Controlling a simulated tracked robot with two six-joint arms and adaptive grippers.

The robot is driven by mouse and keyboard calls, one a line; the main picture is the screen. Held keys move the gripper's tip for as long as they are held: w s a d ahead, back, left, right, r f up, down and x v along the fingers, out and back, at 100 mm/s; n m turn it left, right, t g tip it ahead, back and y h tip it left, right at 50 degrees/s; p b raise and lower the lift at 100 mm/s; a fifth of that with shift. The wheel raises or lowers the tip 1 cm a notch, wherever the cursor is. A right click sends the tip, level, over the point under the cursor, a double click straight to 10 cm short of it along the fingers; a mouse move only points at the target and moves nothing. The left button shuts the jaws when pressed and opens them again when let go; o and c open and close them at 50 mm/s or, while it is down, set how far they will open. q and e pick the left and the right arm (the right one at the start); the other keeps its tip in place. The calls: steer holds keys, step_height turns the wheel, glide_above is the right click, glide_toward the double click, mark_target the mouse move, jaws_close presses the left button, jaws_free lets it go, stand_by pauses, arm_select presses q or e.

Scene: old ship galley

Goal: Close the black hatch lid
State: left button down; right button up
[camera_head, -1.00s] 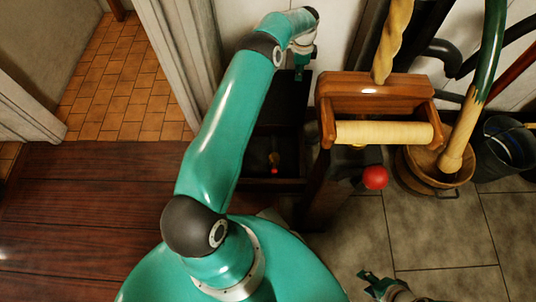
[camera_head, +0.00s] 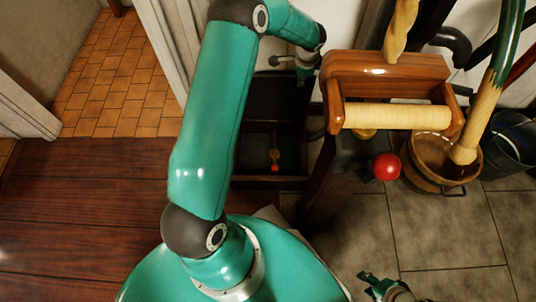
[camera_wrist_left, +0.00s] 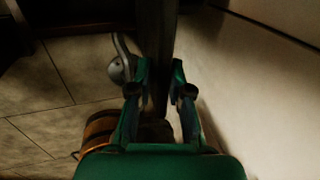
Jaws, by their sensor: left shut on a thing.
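The black hatch lid (camera_head: 275,95) stands raised behind a dark open box in the head view, left of the wooden roller holder. My left gripper (camera_head: 306,72) is at the lid's upper right edge. In the left wrist view, my left gripper (camera_wrist_left: 160,88) is shut on a dark, narrow upright piece, which looks like the lid (camera_wrist_left: 157,40) seen edge-on. The picture is dark, so the exact contact is hard to see. My right gripper (camera_head: 370,280) is low in the head view, over the tiled floor and away from the lid; its fingers are too small to judge.
A wooden roller holder (camera_head: 390,75) and a red ball knob (camera_head: 386,167) stand right of the box. A wooden bucket (camera_head: 420,180) and a dark bucket (camera_head: 508,150) are farther right. A pale wall lies behind. The tiled floor (camera_head: 425,225) in front is clear.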

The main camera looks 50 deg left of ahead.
arm_select(q)
steer(key=shift+s+d+t+y+b, duration=0.3)
steer(key=shift+s+d+b, duration=0.15)
steer(key=shift+d+b, duration=0.15)
arm_select(e)
step_height(320, 180, down, 3)
steer(key=shift+r, duration=0.15)
arm_select(q)
steer(key=shift+f, duration=0.1)
steer(key=s+d+f+t+y+b, duration=0.1)
steer(key=s+d+f+y+b, duration=0.1)
steer(key=s+d+b, duration=0.1)
steer(key=shift+s+d+t, duration=0.4)
steer(key=shift+s+d, duration=0.35)
steer(key=shift+d, duration=0.35)
arm_select(e)
step_height(320, 180, down, 3)
steer(key=shift+f, duration=0.2)
arm_select(q)
steer(key=shift+r, duration=0.1)
